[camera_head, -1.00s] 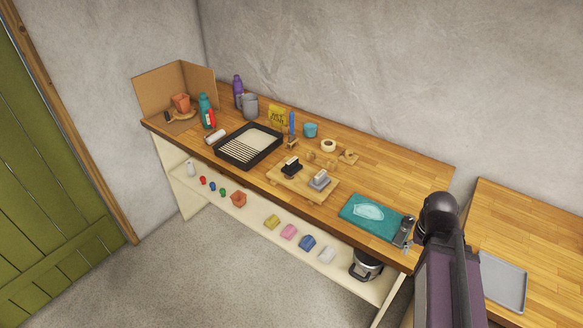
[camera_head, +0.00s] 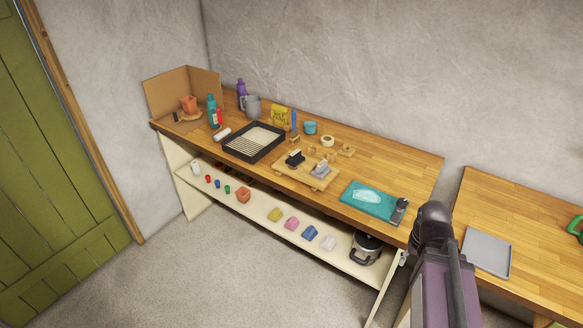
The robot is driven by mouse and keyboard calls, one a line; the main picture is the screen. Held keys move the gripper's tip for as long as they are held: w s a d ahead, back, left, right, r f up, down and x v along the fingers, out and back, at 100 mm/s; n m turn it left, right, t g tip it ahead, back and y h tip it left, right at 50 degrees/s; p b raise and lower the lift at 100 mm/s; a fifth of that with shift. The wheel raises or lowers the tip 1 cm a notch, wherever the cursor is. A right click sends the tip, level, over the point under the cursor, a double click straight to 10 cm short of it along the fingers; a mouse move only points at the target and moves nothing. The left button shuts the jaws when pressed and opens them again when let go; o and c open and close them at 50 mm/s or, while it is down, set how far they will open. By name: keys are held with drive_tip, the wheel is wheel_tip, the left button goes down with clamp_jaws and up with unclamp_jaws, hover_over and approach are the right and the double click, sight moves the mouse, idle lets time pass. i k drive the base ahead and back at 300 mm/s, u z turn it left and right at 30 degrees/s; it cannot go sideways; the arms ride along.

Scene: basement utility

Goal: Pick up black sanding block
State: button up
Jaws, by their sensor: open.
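The black sanding block (camera_head: 295,159) sits on a small wooden board on the workbench, left of a similar grey block (camera_head: 320,170). My gripper (camera_head: 397,218) is small in view at the right front end of the bench, beside the teal packet. It is open and well to the right of the black block, apart from it. My arm hides part of the bench's right end.
The wooden board (camera_head: 291,175) lies mid-bench. A black paint tray (camera_head: 233,148) is to its left, a tape roll (camera_head: 328,141) behind it, a teal packet (camera_head: 362,198) to its right. A second table (camera_head: 530,250) with a grey tray (camera_head: 487,252) stands at right. Floor in front is clear.

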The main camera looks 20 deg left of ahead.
sight(296, 159)
drive_tip(key=k, duration=0.2)
drive_tip(key=z, duration=0.2)
drive_tip(key=i, duration=1.4)
drive_tip(key=u, duration=0.15)
